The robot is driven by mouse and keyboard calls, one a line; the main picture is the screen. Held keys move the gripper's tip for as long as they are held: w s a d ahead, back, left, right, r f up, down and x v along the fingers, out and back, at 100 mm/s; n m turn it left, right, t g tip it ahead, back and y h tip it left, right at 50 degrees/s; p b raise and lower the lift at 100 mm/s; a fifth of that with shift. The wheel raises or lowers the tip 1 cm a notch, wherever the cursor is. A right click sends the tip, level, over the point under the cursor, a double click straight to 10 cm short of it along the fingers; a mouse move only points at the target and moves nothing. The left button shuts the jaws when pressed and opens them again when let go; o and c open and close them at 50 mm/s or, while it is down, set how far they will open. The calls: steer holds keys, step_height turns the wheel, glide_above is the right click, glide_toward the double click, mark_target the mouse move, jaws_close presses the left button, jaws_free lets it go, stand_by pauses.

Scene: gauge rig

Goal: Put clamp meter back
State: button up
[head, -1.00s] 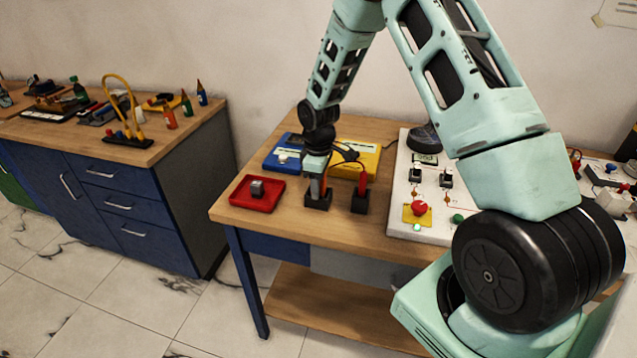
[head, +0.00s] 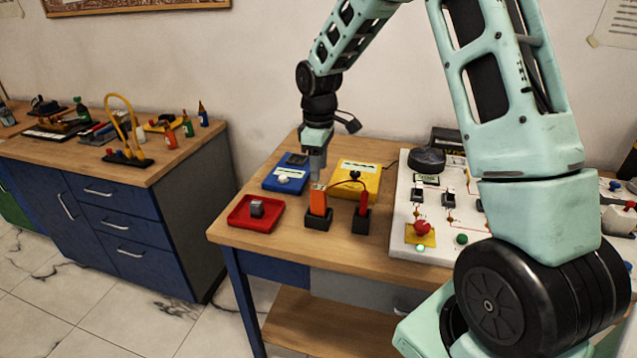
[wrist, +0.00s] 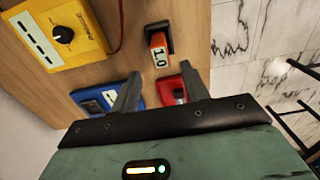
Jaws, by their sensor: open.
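An orange instrument (head: 318,199), which I take to be the clamp meter, stands upright in a small black holder (head: 319,221) near the front of the wooden table. In the wrist view the orange instrument (wrist: 159,54) shows a pale face with dark marks. My gripper (head: 317,164) is above it, pointing down, clear of it as far as I can tell. The wrist view shows both fingers (wrist: 160,90) spread, with nothing between them.
A red probe (head: 363,203) stands in a second black holder just right, with a dark lead arching near it. A red tray (head: 238,222) holding a grey block, a blue meter (head: 283,180) and a yellow meter (head: 357,177) are close by. A white panel (head: 400,215) stands right.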

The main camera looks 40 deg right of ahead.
steer(key=shift+a+r, duration=0.15)
steer(key=shift+r, duration=0.2)
steer(key=s+a+r, duration=0.2)
steer(key=s+a, duration=0.4)
steer(key=a, duration=0.3)
steer(key=s+a+r, duration=0.2)
steer(key=s+a, duration=0.3)
steer(key=a, duration=0.5)
steer(key=s+a, duration=0.3)
steer(key=s, duration=0.7)
steer(key=s+a, duration=0.4)
steer(key=s, duration=0.5)
steer(key=shift+s+r+y, duration=0.3)
steer(key=shift+s+r, duration=0.1)
steer(key=shift+r, duration=0.05)
